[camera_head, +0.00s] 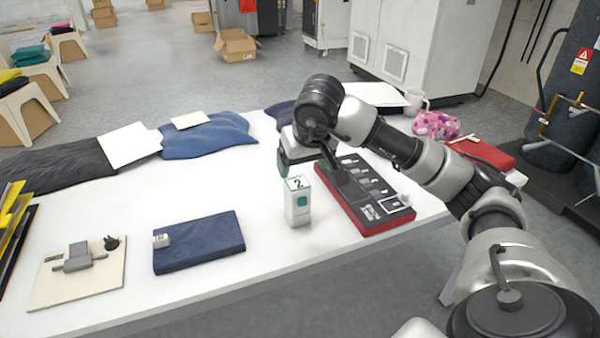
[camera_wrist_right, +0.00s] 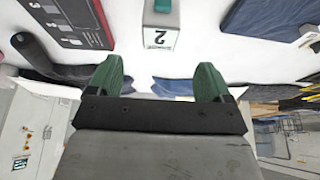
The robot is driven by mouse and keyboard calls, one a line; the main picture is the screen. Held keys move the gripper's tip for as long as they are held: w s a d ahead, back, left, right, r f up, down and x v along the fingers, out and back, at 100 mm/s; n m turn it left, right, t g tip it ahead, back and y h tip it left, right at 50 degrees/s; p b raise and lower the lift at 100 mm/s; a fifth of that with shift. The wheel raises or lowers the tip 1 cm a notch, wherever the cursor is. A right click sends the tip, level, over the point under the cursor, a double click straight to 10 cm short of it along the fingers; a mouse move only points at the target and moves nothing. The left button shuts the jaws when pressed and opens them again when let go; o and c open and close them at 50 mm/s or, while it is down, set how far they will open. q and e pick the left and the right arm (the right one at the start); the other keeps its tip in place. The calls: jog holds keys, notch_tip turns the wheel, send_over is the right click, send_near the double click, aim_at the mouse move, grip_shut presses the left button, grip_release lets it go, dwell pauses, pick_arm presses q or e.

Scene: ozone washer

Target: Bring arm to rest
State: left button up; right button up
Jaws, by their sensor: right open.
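My right arm reaches in from the right over the white table (camera_head: 200,190). Its gripper (camera_head: 283,162) hangs over the middle of the table, just behind a white box marked 2 (camera_head: 298,205). In the wrist view the two green fingertips of the gripper (camera_wrist_right: 160,80) stand wide apart with nothing between them. The box (camera_wrist_right: 160,25) shows beyond them, apart from the fingers. In the head view the arm partly hides a red and black tool tray (camera_head: 365,195) right of the box. My left gripper does not show.
A folded blue cloth (camera_head: 205,245) and a pale board (camera_head: 75,275) with grey parts lie at front left. Dark and blue garments (camera_head: 205,137) lie along the back edge. A pink patterned bag (camera_head: 437,125) and red case (camera_head: 483,153) lie at right. Bare table surrounds the box's left side.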

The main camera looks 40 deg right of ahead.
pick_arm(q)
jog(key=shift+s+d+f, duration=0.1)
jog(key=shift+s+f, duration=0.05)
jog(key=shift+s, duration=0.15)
pick_arm(e)
jog(key=shift+s+r, duration=0.2)
jog(key=shift+r, duration=0.35)
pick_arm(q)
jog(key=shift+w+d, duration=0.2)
